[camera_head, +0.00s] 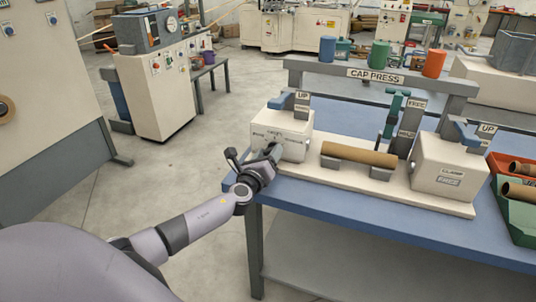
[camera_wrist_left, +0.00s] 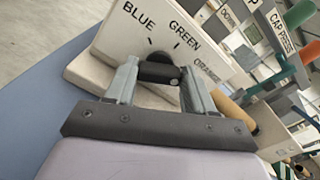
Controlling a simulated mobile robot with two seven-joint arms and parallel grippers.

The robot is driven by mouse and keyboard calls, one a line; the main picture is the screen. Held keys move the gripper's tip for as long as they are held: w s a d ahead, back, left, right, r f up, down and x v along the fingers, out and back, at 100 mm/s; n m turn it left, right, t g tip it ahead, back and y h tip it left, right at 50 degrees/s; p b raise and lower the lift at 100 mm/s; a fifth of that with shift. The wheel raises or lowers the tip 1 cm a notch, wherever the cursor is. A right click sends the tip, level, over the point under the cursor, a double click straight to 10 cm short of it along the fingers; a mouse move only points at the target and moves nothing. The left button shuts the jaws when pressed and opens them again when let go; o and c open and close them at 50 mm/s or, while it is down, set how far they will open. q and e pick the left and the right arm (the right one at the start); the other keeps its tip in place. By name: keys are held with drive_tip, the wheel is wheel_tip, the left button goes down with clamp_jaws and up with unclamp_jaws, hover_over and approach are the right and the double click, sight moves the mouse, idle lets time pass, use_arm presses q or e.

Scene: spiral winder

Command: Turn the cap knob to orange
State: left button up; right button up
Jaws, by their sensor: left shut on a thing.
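The cap knob (camera_wrist_left: 159,68) is a dark knob on the white front face of the cap press's left box (camera_head: 283,128). In the left wrist view, the panel (camera_wrist_left: 118,45) around it reads BLUE, GREEN and ORANGE from left to right. My left gripper (camera_head: 272,154) is at that face, and it also fills the lower part of the left wrist view (camera_wrist_left: 158,86). Its two grey fingers stand on either side of the knob and are shut on it. Which label the knob points to is not clear. My right gripper is not in view.
The cap press stands on a blue table (camera_head: 380,221). A brown tube (camera_head: 358,154) lies across its middle, with a white clamp box (camera_head: 449,170) to the right. Blue, green and orange caps (camera_head: 433,63) sit on the rear beam. Bins with tubes (camera_head: 516,190) are at the right edge.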

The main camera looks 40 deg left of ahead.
use_arm(q)
drive_tip(key=o, duration=1)
drive_tip(key=shift+o, duration=0.2)
drive_tip(key=shift+s, duration=0.1)
drive_tip(key=shift+p+v, duration=0.45)
drive_tip(key=shift+v, duration=3.05)
